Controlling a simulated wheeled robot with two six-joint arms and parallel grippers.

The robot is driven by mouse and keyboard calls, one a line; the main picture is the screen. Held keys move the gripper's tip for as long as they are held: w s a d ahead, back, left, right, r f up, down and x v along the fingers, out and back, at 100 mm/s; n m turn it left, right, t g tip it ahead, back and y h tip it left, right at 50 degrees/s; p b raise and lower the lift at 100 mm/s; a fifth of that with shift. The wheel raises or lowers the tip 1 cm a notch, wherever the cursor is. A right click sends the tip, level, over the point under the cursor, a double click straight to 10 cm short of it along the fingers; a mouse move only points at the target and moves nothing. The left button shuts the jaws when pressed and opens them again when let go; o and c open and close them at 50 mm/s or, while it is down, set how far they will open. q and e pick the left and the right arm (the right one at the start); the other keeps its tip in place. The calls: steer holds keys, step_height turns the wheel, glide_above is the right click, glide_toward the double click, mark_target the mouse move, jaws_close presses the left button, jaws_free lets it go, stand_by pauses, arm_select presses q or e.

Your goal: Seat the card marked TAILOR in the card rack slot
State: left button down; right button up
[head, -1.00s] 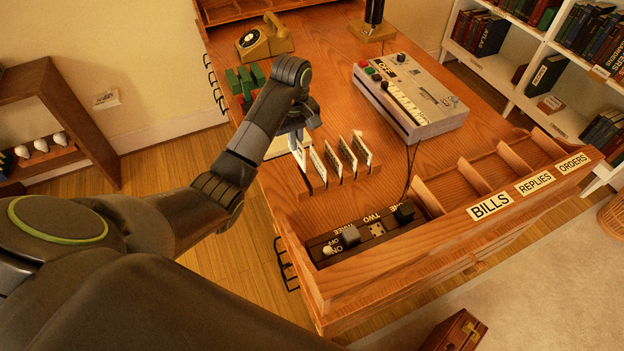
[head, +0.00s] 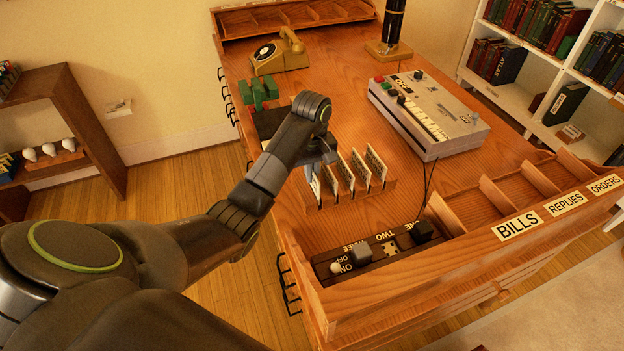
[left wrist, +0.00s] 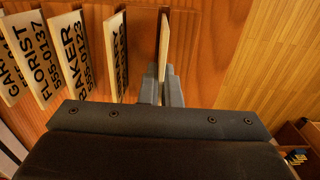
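My left gripper (head: 316,165) is at the left end of a row of upright cards on the desk. It is shut on a thin card (left wrist: 164,45), seen edge-on between the fingers in the left wrist view; its lettering is hidden. In the head view this card (head: 315,187) stands low at the row's left end, roughly upright. I cannot tell whether its lower edge is in a slot. Neighbouring cards include BAKER (left wrist: 72,50) and FLORIST (left wrist: 36,55); the nearest one (left wrist: 118,52) is too steep to read. My right gripper is not in view.
A wooden compartment tray (head: 470,250) labelled BILLS, REPLIES and ORDERS lines the front edge, with a dark switch box (head: 385,250) inside. A grey keyed machine (head: 430,115) stands to the right. A telephone (head: 280,55) is behind. Bare desk lies right of the cards.

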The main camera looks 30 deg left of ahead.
arm_select(q)
steer(key=shift+f, duration=0.55)
steer(key=shift+f, duration=0.15)
steer(key=c, duration=1.6)
jaws_free()
steer(key=shift+c, duration=0.2)
steer(key=shift+r, duration=0.2)
